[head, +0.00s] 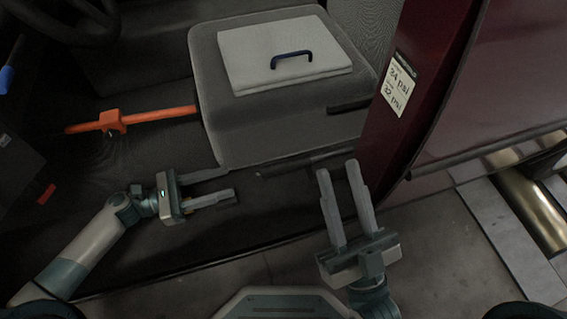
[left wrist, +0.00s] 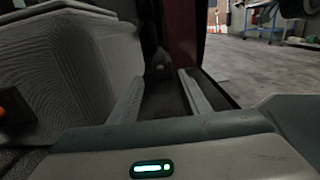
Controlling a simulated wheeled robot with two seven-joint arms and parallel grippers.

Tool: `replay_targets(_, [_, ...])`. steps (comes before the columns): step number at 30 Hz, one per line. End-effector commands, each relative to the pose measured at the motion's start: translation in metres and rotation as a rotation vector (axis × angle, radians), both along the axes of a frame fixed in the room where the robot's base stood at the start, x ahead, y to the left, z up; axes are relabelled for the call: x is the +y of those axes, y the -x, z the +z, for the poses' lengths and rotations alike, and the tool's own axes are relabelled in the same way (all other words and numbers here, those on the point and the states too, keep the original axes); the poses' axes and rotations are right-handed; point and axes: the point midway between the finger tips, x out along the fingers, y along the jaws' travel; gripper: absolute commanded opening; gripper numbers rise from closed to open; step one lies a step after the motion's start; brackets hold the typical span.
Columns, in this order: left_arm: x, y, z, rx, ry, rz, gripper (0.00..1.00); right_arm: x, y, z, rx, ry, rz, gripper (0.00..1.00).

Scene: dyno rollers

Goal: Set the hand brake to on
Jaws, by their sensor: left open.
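No part is marked as the hand brake, and I cannot tell for certain which one it is. An orange bar (head: 165,114) with an orange bracket (head: 112,122) lies left of the grey seat (head: 285,127). A short black lever-like part (head: 349,104) sticks out at the seat's right side. A small red part (head: 46,194) is low at the far left. My left gripper (head: 232,185) is open and empty, in front of the seat base and right of the orange bar. In the left wrist view its fingers (left wrist: 160,84) are apart. My right gripper (head: 338,168) is open and empty beside the door sill.
A pale case (head: 250,62) with a blue handle (head: 292,57) lies on the seat. A steering wheel (head: 70,22) is at top left. The dark red door pillar (head: 395,130) stands to the right. A metal roller (head: 532,205) lies in the floor.

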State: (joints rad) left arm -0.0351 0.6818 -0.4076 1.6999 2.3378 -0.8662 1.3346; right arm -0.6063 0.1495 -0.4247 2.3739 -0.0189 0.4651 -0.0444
Motion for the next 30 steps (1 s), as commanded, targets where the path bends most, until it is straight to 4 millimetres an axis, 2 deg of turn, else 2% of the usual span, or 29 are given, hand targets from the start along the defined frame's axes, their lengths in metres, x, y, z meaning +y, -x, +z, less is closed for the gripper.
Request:
replay_targets(5, [-0.004,-0.001,0.0,-0.002,0.0,-0.001,0.43,0.0,0.0,0.0,-0.001,0.0,0.0,0.31])
replay_targets(11, [-0.02,-0.007,0.0,-0.002,0.0,-0.001,0.43,-0.001,0.0,0.001,-0.01,-0.002,-0.002,0.31])
replay_targets(30, [-0.126,-0.041,0.001,-0.003,0.002,-0.002,0.43,-0.007,-0.002,0.01,-0.061,-0.016,-0.015,0.31])
